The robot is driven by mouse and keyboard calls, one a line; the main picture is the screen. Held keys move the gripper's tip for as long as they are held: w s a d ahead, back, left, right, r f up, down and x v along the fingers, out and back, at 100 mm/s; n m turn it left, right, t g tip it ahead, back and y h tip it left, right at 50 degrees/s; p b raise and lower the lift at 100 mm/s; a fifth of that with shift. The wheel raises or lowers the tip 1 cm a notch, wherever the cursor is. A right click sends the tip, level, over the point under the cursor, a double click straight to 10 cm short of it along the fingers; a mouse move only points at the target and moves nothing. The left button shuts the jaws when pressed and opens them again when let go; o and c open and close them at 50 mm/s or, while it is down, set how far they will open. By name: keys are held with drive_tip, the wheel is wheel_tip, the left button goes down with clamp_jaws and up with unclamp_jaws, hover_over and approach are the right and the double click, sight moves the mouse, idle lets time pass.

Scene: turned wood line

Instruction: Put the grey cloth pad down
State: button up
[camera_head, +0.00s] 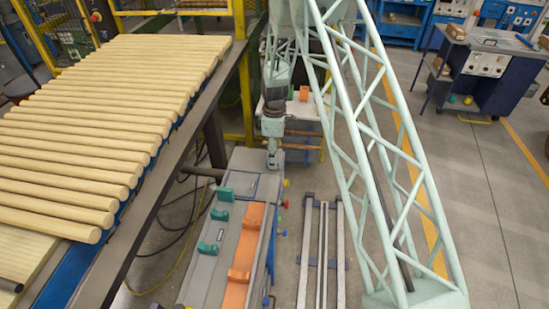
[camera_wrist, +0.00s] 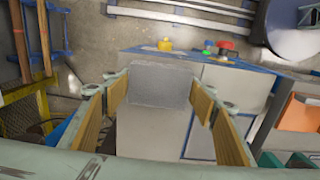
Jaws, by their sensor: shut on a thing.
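The grey cloth pad (camera_wrist: 160,83) shows as a flat grey piece between my fingertips in the wrist view. My gripper (camera_wrist: 159,92) is shut on it, with its tan-padded fingers at the left and right edges of the pad. In the camera_head view my gripper (camera_head: 272,160) points down over the far end of the grey bench (camera_head: 250,183). The pad cannot be made out there. I cannot tell whether the pad touches the bench top or is just above it.
The bench holds an orange strip (camera_head: 244,258) and green notched supports (camera_head: 225,194). Coloured buttons, including a yellow one (camera_wrist: 165,44) and a red one (camera_wrist: 226,45), line its side. Wooden rods (camera_head: 110,110) lie on a rack to the left. Metal rails (camera_head: 323,255) lie on the floor.

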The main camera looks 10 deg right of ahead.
drive_tip(key=shift+f, duration=0.45)
drive_tip(key=shift+f, duration=0.1)
drive_tip(key=o, duration=0.9)
wheel_tip(320, 180, up, 11)
drive_tip(key=shift+r, duration=0.65)
idle(0.8)
